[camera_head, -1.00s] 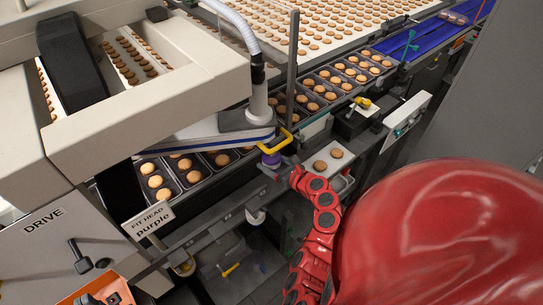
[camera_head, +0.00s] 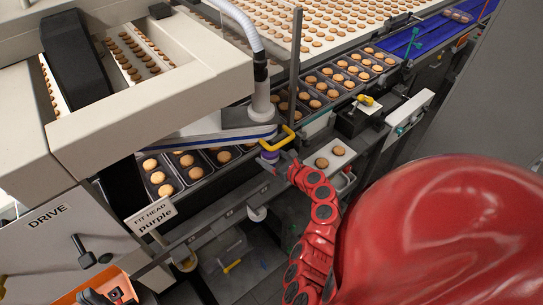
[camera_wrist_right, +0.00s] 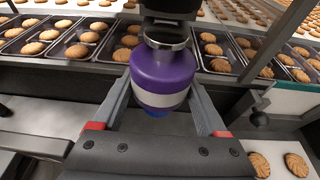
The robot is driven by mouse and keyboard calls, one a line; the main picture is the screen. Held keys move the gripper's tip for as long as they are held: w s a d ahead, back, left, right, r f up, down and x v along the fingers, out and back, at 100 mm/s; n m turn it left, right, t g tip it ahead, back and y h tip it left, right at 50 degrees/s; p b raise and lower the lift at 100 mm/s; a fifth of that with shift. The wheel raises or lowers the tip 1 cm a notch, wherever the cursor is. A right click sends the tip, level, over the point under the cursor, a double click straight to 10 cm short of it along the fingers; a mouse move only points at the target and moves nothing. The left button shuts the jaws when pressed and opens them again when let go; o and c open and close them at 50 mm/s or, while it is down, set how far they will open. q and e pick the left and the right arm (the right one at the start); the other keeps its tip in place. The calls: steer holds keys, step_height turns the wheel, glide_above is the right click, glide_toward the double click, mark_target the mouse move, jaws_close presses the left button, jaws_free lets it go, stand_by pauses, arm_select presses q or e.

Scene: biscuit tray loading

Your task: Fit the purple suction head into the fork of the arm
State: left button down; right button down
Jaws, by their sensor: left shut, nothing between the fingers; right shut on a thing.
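The purple suction head (camera_head: 270,155) is upright at the end of the white and blue arm (camera_head: 245,132), just below a yellow loop (camera_head: 279,139). In the right wrist view the purple head (camera_wrist_right: 163,78) has a pale band and a blue lower end. A metal ring (camera_wrist_right: 167,38) under a black holder sits at its top; whether it is seated in the fork I cannot tell. My right gripper (camera_wrist_right: 155,108) is shut on the head, one finger on each side.
Trays of biscuits (camera_head: 325,85) line the conveyor behind the head. A plate with two biscuits (camera_head: 330,160) lies to its right. A sign reading "FIT HEAD purple" (camera_head: 151,214) stands at the front left. A grey post (camera_head: 294,65) rises close behind the head.

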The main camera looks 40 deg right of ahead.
steer(key=shift+w+r, duration=0.1)
steer(key=shift+w, duration=1.2)
jaws_free()
steer(key=shift+r, duration=0.1)
steer(key=shift+s+d+r, duration=0.1)
steer(key=shift+s+d, duration=0.05)
steer(key=shift+s, duration=0.45)
steer(key=b+v, duration=0.5)
steer(key=v, duration=1.1)
steer(key=shift+s, duration=0.15)
